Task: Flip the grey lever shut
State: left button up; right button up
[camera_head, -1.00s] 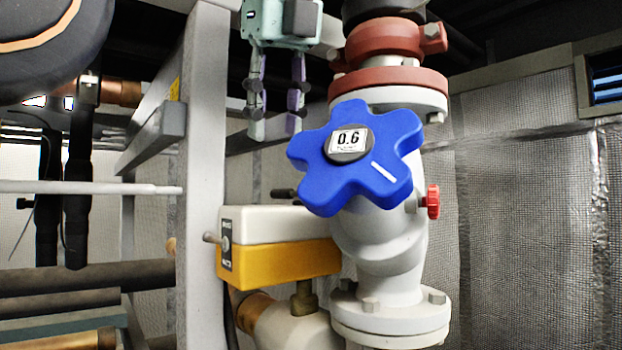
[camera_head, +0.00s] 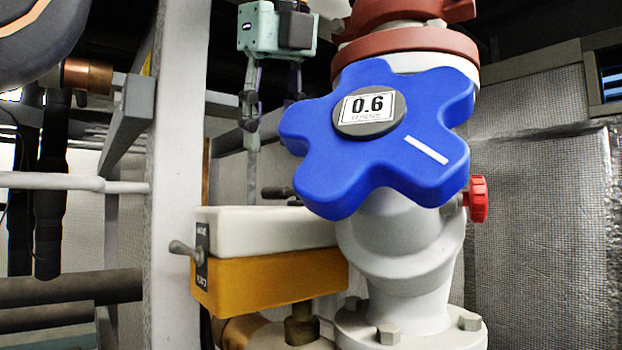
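A small grey lever (camera_head: 184,249) sticks out to the left from a dark labelled plate on the end of a white and yellow box (camera_head: 270,270). The lever's tip points away from the plate and slightly up. The plate's lettering is too small to read surely. My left gripper (camera_head: 271,125) hangs fingers down, above the box and to the right of the lever. Its two fingers are apart with nothing seen between them. My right gripper is not in view.
The big blue handwheel (camera_head: 425,120) marked 0.6 fills the middle, on a white valve body (camera_head: 405,265). A red knob (camera_head: 478,199) sits to its right. A grey post (camera_head: 172,180) stands just behind and left of the lever. Dark pipes lie at far left.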

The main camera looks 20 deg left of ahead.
aim_at(269, 188)
pick_arm(q)
jog(key=b+x, duration=0.2)
jog(key=x, duration=0.3)
jog(key=shift+f, duration=0.3)
jog(key=shift+w+a+f, duration=0.2)
jog(key=shift+a+f, duration=0.1)
jog(key=shift+f, duration=0.05)
jog(key=shift+s+d+r, duration=0.1)
jog(key=shift+s+d, duration=0.05)
jog(key=shift+d, duration=0.2)
jog(key=shift+c, duration=0.6)
jog(key=shift+a, duration=0.25)
jog(key=c, duration=0.5)
grip_shut()
